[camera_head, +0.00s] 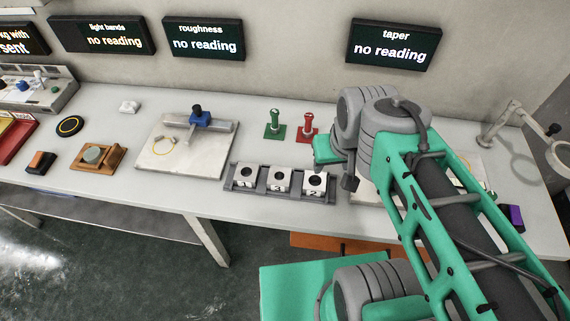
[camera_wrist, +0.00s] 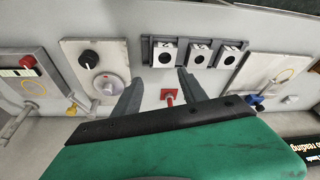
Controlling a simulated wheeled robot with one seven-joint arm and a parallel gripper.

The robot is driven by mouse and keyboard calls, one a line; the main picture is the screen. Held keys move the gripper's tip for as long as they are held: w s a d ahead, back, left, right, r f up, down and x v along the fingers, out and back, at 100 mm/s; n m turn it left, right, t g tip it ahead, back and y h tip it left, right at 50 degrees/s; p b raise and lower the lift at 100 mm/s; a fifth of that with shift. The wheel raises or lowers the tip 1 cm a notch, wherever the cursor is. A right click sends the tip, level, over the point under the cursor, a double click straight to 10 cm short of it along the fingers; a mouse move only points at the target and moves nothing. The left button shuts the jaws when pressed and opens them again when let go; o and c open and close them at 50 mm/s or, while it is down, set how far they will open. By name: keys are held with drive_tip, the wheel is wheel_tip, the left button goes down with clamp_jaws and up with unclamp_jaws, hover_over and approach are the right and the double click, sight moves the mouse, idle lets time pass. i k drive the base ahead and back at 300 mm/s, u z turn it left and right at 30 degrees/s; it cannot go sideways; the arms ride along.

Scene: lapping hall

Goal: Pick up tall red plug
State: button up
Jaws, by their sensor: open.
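The tall red plug (camera_head: 308,124) stands upright on a small red square base on the bench, to the right of a similar green plug (camera_head: 274,123). In the wrist view the red plug (camera_wrist: 170,99) shows between my two fingers, partly cut off by my gripper's dark edge. My gripper (camera_wrist: 161,72) is open and empty, with its fingers spread either side of the plug in that view. Contact is not visible. In the head view my wrist is just right of the plug, and the fingers are mostly hidden. The green plug is not visible in the wrist view.
A grey rack (camera_head: 254,186) with several white holed blocks lies in front of the plugs. A pale plate (camera_head: 165,160) with a blue clamp (camera_head: 200,118) is to the left. A plate with a dial (camera_wrist: 106,82) is beside my fingers. The wall with displays (camera_head: 393,45) stands behind.

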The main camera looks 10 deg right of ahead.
sight(308, 133)
drive_tip(key=z, duration=0.05)
drive_tip(key=k, duration=0.5)
drive_tip(key=u, duration=1.05)
drive_tip(key=i, duration=0.95)
drive_tip(key=u, duration=0.6)
